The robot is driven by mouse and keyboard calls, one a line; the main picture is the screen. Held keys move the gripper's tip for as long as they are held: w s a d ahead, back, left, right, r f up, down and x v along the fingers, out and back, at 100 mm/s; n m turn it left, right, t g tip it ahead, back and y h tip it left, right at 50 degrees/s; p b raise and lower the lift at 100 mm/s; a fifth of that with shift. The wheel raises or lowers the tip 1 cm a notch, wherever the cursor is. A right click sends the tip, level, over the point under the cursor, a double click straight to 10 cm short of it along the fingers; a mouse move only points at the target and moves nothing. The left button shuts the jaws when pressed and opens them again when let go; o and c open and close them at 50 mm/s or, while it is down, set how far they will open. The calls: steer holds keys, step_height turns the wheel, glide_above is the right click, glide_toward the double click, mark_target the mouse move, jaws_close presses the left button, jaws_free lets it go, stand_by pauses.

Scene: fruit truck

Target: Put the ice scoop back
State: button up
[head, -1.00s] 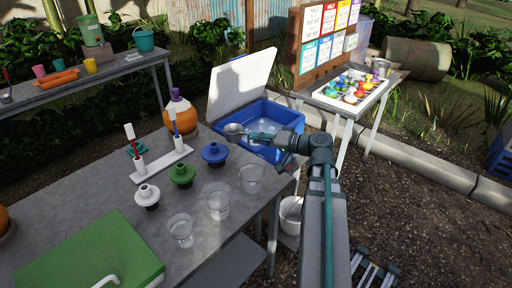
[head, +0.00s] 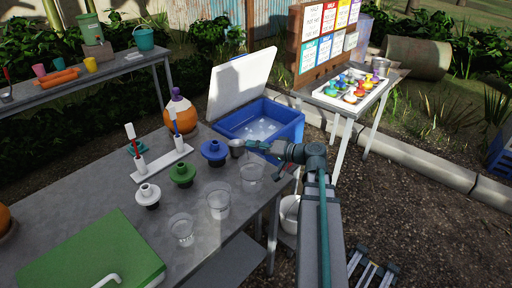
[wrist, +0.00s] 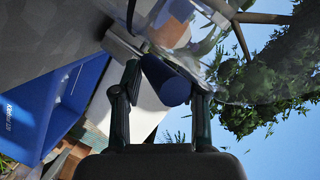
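In the head view, the scoop is around the table's right edge, between the blue dispenser top and the near wall of the cooler. In the wrist view, its dark blue handle (wrist: 166,82) sits between my gripper's fingers (wrist: 162,95). The blue cooler (head: 298,128) stands just beyond, with pale ice inside and its white lid (head: 240,82) open. The cooler's blue wall also shows in the wrist view (wrist: 30,108).
Clear cups (head: 251,175) stand close in front of my gripper on the grey table (head: 105,195). A blue dispenser top (head: 214,152) is left of the scoop. A white bucket (head: 290,212) is below the arm. The condiment table (head: 385,85) is back right.

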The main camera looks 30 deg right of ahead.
stand_by(0.3)
steer(key=b+v, duration=0.1)
steer(key=v, duration=1.1)
steer(key=shift+d+r, duration=0.1)
